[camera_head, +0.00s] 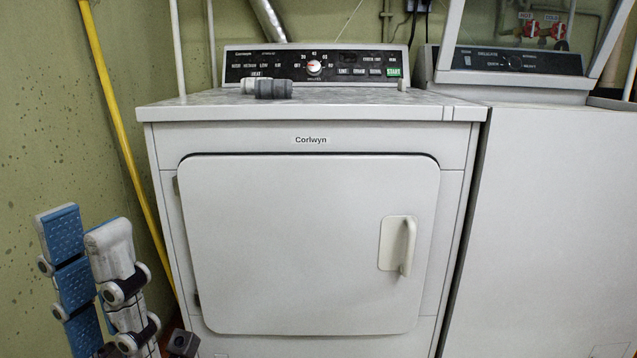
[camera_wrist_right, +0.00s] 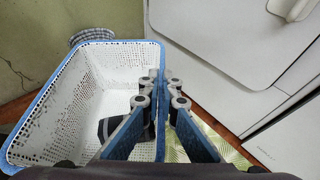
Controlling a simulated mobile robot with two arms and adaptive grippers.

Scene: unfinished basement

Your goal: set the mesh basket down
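The mesh basket (camera_wrist_right: 85,85) shows only in the right wrist view. It is white with a blue rim, and a dark cloth-like item (camera_wrist_right: 115,128) lies in it. My right gripper (camera_wrist_right: 160,88) has one finger inside and one outside the basket's right side wall, with the wall pinched between them. Whether the basket's bottom touches anything is hidden. In the head view my left gripper (camera_head: 87,225) is at the lower left, in front of the dryer's left side. The basket and right gripper are outside the head view.
A white dryer (camera_head: 310,245) with its door shut fills the middle, with grey rolled items (camera_head: 266,88) on top. A washer (camera_head: 560,220) stands right. A yellow pole (camera_head: 120,130) leans at left. A checked item (camera_wrist_right: 90,36) lies beyond the basket; green patterned fabric (camera_wrist_right: 215,140) shows right of it.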

